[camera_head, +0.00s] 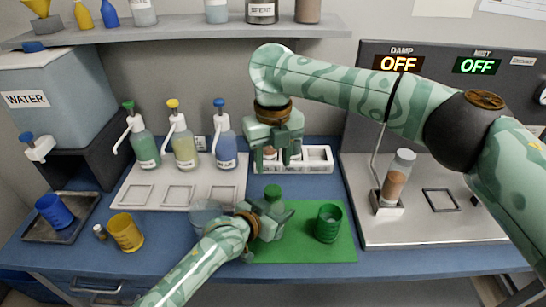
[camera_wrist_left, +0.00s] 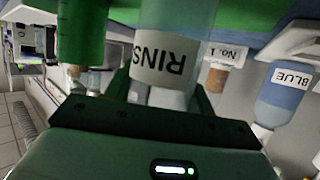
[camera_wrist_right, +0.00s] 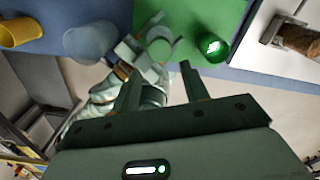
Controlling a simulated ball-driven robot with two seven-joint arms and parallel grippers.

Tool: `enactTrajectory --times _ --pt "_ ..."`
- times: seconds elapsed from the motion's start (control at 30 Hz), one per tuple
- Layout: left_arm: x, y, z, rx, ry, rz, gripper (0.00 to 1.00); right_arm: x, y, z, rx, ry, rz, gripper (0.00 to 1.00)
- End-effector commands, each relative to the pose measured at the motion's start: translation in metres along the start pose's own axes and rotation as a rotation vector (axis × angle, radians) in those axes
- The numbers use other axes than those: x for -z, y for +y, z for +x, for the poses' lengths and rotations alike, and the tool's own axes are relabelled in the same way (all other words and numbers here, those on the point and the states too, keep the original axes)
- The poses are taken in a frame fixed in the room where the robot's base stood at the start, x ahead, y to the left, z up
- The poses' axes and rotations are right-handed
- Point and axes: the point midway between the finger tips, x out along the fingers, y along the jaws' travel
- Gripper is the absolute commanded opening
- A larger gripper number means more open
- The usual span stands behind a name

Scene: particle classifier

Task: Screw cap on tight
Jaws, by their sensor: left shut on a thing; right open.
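A clear bottle labelled "RINS…" (camera_wrist_left: 160,62) stands on the green mat (camera_head: 318,248), between the fingers of my left gripper (camera_head: 268,222), which is shut on it. A green cap (camera_head: 272,192) shows at the bottle's top in the head view, and its round top shows in the right wrist view (camera_wrist_right: 160,49). I cannot tell how tightly it sits. The left wrist view hides the cap. My right gripper (camera_head: 275,160) is open and empty, fingers pointing down, above and behind the bottle, apart from the cap.
A green cup (camera_head: 328,224) stands right of the bottle on the mat. A clear cup (camera_head: 204,214) and a yellow cup (camera_head: 126,232) stand to the left. Pump bottles (camera_head: 184,145) and a white rack (camera_head: 318,156) are behind. A metal platform (camera_head: 430,228) is at right.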

Motion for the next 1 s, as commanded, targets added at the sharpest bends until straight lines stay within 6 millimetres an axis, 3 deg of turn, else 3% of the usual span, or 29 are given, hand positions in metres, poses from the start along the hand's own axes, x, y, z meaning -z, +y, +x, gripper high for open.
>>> enactTrajectory --times 0.37,0.8,1.0 --pt "-0.001 0.0 0.0 0.0 -0.002 0.0 0.0 0.0 0.0 0.005 0.0 0.001 0.001 0.45" --pt "-0.001 0.0 0.0 0.0 -0.002 0.0 0.0 0.0 0.0 0.067 0.0 0.002 0.002 0.45" --pt "-0.001 0.0 0.0 0.0 -0.002 0.0 0.0 0.0 0.0 0.079 0.001 0.0 0.001 0.45"
